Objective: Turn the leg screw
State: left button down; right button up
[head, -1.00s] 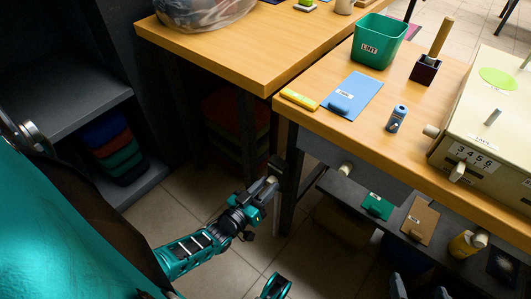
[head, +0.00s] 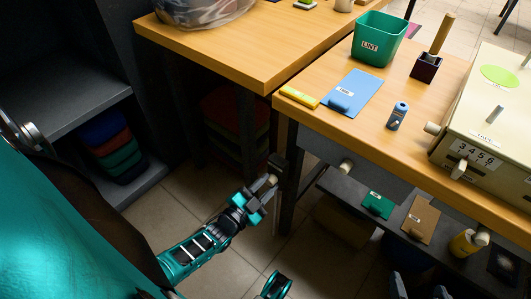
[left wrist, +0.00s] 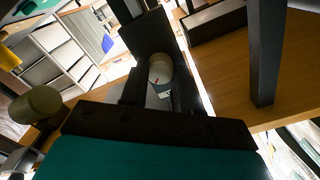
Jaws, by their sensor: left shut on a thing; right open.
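The leg screw is a small cream knob (head: 271,180) low on the dark table leg (head: 288,178). My left gripper (head: 266,186) reaches it from the lower left and is shut on it. In the left wrist view the cream knob (left wrist: 160,68) sits between my dark fingers and carries a small red mark. The fingers hide part of its sides. My right gripper (head: 419,291) shows only as two grey fingertips at the bottom edge of the head view, apart and empty.
The wooden table (head: 300,112) overhangs the knob. A dark lower shelf (head: 390,225) with a green card (head: 378,204) and a brown card (head: 418,221) stands to the right. A grey shelf unit (head: 70,95) is at left. Tiled floor (head: 190,197) is open around my left arm.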

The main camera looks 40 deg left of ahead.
pick_arm(q)
jog(key=shift+m, duration=0.8)
jog(key=shift+w, duration=0.1)
jog(key=c, duration=0.8)
grip_release()
jog(key=shift+s, duration=0.2)
